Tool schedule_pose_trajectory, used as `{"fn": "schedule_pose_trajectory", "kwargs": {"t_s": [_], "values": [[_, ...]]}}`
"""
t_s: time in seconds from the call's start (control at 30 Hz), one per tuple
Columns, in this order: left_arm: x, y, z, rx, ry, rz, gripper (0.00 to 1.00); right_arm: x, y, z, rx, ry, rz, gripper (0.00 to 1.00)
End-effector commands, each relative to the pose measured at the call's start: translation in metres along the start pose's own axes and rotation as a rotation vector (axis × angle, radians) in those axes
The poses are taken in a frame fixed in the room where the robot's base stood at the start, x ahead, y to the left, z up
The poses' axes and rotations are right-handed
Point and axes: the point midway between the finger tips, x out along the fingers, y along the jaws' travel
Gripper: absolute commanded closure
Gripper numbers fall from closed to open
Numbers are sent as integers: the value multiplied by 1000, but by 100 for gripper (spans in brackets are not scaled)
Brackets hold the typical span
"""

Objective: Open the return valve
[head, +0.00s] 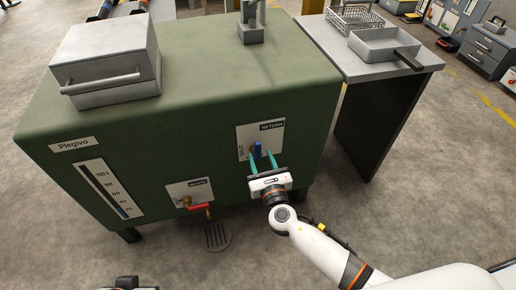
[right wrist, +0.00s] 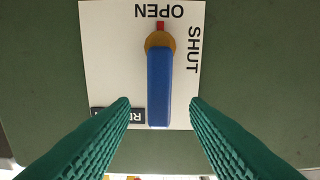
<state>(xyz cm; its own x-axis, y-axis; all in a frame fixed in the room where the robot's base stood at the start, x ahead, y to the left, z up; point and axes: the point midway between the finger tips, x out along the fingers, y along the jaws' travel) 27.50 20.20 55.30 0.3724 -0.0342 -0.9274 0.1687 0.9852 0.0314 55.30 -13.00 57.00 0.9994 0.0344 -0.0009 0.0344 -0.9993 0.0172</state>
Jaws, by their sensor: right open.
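The return valve's blue lever (head: 257,148) is on a white plate (head: 243,133) marked RETURN and SHUT, on the front of the green tank. In the right wrist view the plate is upside down. There the blue lever (right wrist: 159,90) runs straight down from a brass hub (right wrist: 160,40). A short red tip (right wrist: 160,26) at the hub's opposite side points at the word OPEN. SHUT stands to the right. My right gripper (head: 263,160) is open, its teal fingers either side of the lever's free end; I see no contact. My left gripper's fingers are not in view.
The waste valve (head: 200,207), with a red handle, is left of the return valve, above a floor drain (head: 217,236). A lidded box (head: 105,62) stands on the green tank (head: 200,75). A side table (head: 345,62) holds a tray and basket.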

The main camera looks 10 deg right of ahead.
Motion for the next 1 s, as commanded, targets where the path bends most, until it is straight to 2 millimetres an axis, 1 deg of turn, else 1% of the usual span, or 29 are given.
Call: {"fn": "schedule_pose_trajectory", "kwargs": {"t_s": [0.03, 0.1, 0.2, 0.3, 0.4, 0.57, 1.0], "values": [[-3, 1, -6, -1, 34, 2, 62, -14, 0, 0, -1, -4, -1, 58], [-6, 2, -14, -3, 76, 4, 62, -29, 0, 0, 0, -4, -2, 58], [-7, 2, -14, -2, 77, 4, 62, -47, 0, 0, 0, -3, -1, 58], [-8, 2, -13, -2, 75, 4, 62, -62, 0, 0, -1, -2, -1, 58], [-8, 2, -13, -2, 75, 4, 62, -70, 0, 0, -1, -1, 0, 58], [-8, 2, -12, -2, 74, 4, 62, -75, 0, 0, 0, 1, -1, 58], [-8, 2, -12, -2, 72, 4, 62, -74, 0, 0, 0, 0, 0, 58]]}}
